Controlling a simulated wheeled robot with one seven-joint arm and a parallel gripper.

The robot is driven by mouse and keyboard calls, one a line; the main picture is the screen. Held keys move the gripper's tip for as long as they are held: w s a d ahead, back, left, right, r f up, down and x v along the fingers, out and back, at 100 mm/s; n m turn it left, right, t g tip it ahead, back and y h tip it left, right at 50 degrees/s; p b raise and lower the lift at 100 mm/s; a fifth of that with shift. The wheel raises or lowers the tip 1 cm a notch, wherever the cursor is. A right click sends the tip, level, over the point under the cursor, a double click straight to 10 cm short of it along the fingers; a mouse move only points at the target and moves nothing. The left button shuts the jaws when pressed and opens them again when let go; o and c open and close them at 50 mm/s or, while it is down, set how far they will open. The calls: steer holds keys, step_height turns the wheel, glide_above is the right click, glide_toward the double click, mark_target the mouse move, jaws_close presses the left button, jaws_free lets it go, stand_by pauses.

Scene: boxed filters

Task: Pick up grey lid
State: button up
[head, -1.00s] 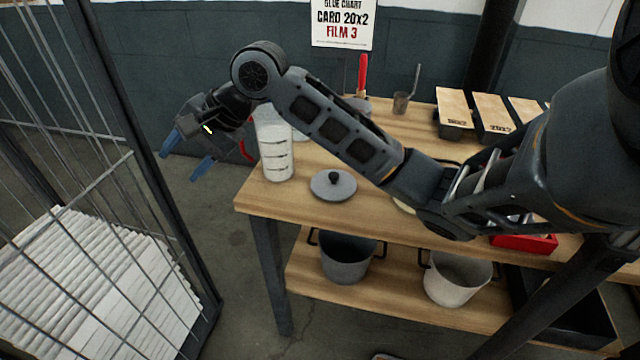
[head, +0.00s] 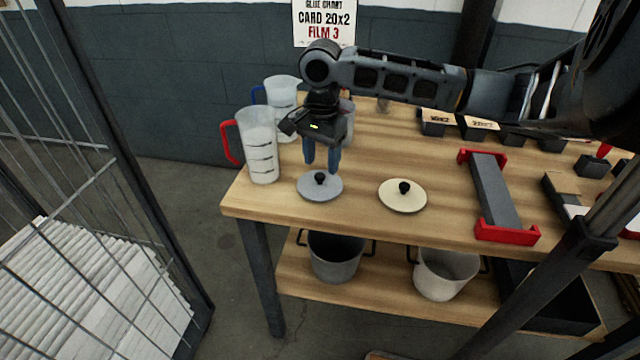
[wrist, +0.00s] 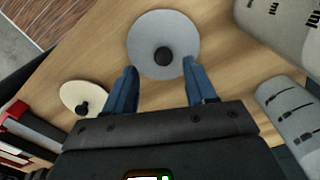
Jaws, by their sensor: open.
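The grey lid (head: 312,188) is a round disc with a black knob, lying flat on the wooden table near its front left corner. It also shows in the wrist view (wrist: 181,30), with its knob roughly between the lines of my fingers. My gripper (head: 321,170) points down with its blue fingers open and empty. In the head view the fingertips are just behind and above the lid's knob. In the wrist view my gripper (wrist: 160,82) shows one finger on each side, with the lid beyond the tips. I cannot tell the exact height.
A cream lid (head: 418,198) with a black knob lies to the right. A clear jug with a red handle (head: 260,150) stands close on the left, with another jug (head: 283,92) behind it. A grey and red holder (head: 496,195) is farther right. Pots (head: 335,262) sit on the lower shelf.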

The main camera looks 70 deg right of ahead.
mark_target(320, 175)
steer(key=f, duration=0.4)
steer(key=shift+w+d, duration=0.15)
steer(key=shift+w, duration=0.05)
steer(key=shift+c, duration=0.2)
jaws_close()
